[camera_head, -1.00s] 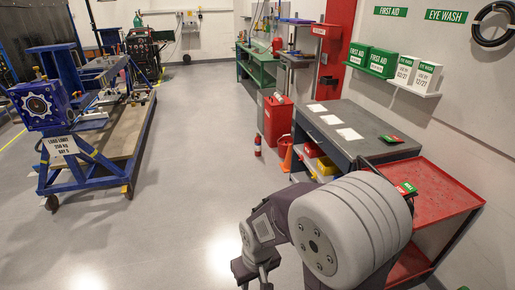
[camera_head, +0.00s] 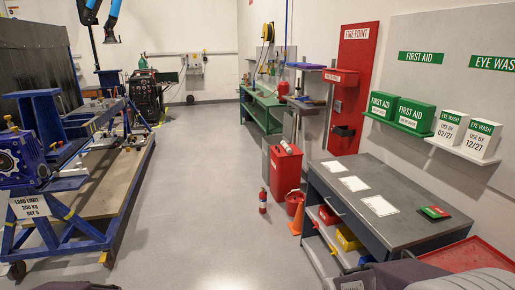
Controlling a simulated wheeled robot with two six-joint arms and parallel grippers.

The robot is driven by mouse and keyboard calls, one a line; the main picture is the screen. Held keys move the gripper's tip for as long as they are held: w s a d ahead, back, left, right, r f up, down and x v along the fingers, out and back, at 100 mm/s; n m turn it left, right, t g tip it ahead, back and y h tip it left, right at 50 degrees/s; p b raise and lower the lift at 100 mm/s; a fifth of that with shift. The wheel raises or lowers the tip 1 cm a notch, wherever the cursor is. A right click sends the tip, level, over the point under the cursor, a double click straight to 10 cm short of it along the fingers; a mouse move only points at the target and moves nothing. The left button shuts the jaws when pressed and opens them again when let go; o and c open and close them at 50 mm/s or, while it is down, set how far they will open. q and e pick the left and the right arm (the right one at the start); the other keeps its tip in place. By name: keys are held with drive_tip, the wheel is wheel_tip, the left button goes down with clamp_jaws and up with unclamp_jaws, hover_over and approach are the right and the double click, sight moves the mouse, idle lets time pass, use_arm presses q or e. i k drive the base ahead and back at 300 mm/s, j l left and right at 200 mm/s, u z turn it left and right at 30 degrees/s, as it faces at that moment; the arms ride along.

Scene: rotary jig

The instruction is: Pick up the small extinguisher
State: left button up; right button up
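The small extinguisher (camera_head: 263,201) is red with a pale label band and a dark top. It stands upright on the grey floor in the middle of the head view, just left of a tall red bin. Nothing covers it. Both of my grippers are out of view. Only parts of my arm links show along the bottom edge, well nearer than the extinguisher.
The red bin (camera_head: 285,168), a red bucket (camera_head: 294,204) and an orange cone (camera_head: 298,221) stand right of the extinguisher. A grey workbench (camera_head: 400,222) is at right. A blue jig frame (camera_head: 62,228) is at left. The floor between is clear.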

sight(263, 195)
drive_tip(key=i+z, duration=0.2)
drive_tip(key=i, duration=2.75)
drive_tip(key=i+l+u, duration=0.1)
drive_tip(key=i+u, duration=0.15)
drive_tip(key=i, duration=0.2)
drive_tip(key=i+l+u, duration=0.25)
drive_tip(key=i, duration=0.2)
drive_tip(key=i+l+u, duration=0.2)
drive_tip(key=i, duration=0.25)
drive_tip(key=i+l+u, duration=0.25)
drive_tip(key=i, duration=0.2)
